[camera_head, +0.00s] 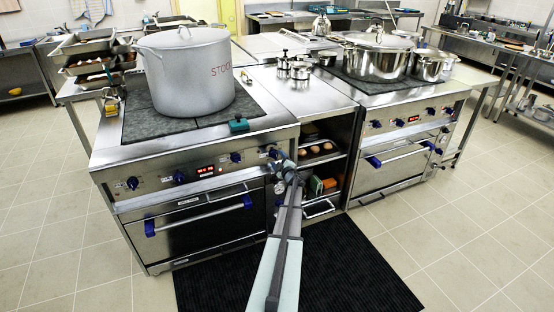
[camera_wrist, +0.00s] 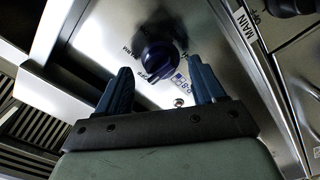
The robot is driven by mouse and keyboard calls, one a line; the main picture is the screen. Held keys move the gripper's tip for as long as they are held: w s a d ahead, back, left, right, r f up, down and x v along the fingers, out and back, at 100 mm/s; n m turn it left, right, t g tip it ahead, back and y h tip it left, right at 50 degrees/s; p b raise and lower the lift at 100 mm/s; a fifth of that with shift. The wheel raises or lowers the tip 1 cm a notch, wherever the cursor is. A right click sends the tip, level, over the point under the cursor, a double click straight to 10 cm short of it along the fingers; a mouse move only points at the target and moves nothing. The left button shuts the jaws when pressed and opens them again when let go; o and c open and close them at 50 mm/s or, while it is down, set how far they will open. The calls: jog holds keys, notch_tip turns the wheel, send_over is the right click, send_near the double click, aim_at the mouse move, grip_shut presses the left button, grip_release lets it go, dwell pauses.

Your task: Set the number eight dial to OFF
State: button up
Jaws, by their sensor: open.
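A dark blue dial (camera_wrist: 158,56) sits on a steel panel in the wrist view, with small lettering around it that I cannot read well enough to confirm a number or its setting. My gripper (camera_wrist: 163,88) is open, its two blue fingers pointing at the panel on either side of the dial's lower end. I cannot tell whether they touch it. In the head view my gripper (camera_head: 281,160) is at the right end of the left stove's front panel, partly covering the rightmost dial (camera_head: 273,153) there.
The left stove's panel has other blue dials (camera_head: 180,177), a red display (camera_head: 206,169) and an oven handle (camera_head: 200,215) below. A large stockpot (camera_head: 187,80) stands on top. Open shelves (camera_head: 322,157) are just right of my gripper. A "MAIN" label (camera_wrist: 243,24) shows in the wrist view.

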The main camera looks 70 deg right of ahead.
jog(key=v, duration=1.2)
jog(key=shift+w, duration=0.1)
